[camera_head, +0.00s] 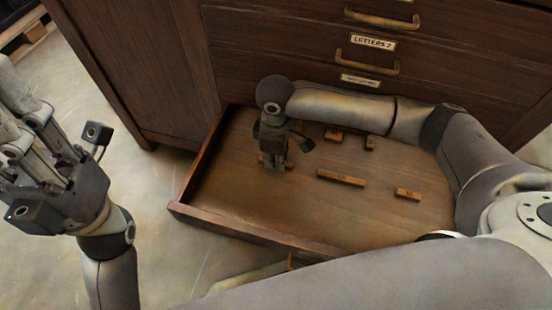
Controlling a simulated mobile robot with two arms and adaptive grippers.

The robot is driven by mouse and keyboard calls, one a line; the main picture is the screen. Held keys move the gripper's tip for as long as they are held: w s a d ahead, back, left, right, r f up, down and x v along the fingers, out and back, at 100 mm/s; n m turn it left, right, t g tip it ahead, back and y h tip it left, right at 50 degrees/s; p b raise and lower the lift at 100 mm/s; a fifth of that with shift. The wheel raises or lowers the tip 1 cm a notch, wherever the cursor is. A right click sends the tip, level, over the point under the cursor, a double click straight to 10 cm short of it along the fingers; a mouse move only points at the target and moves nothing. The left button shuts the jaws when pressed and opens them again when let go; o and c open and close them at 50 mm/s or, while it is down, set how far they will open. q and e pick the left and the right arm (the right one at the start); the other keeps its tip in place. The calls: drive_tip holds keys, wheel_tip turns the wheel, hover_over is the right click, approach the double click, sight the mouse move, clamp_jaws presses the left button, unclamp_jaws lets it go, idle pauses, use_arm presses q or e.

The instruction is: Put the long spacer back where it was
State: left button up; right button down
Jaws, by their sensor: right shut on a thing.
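My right gripper (274,164) points down inside the open drawer, at its left part. It is shut on a wooden piece (262,159), which is mostly hidden by the fingers. Only small parts of that piece show beside them, so its full length and whether it touches the drawer floor cannot be told. This may be the long spacer. Another long wooden bar (341,177) lies loose near the middle of the drawer. My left gripper (20,85) is at the far left, outside the drawer, with its fingers pointing up; its tips are not clear.
The open drawer (200,178) has low walls. Short wooden blocks lie at its back (333,135), back right (370,143) and right (407,194). A dark cabinet (270,45) with brass handles stands behind. The drawer's front middle is bare. My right arm covers its right side.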

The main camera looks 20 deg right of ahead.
drive_tip(key=shift+f, duration=0.1)
drive_tip(key=c, duration=1.4)
unclamp_jaws()
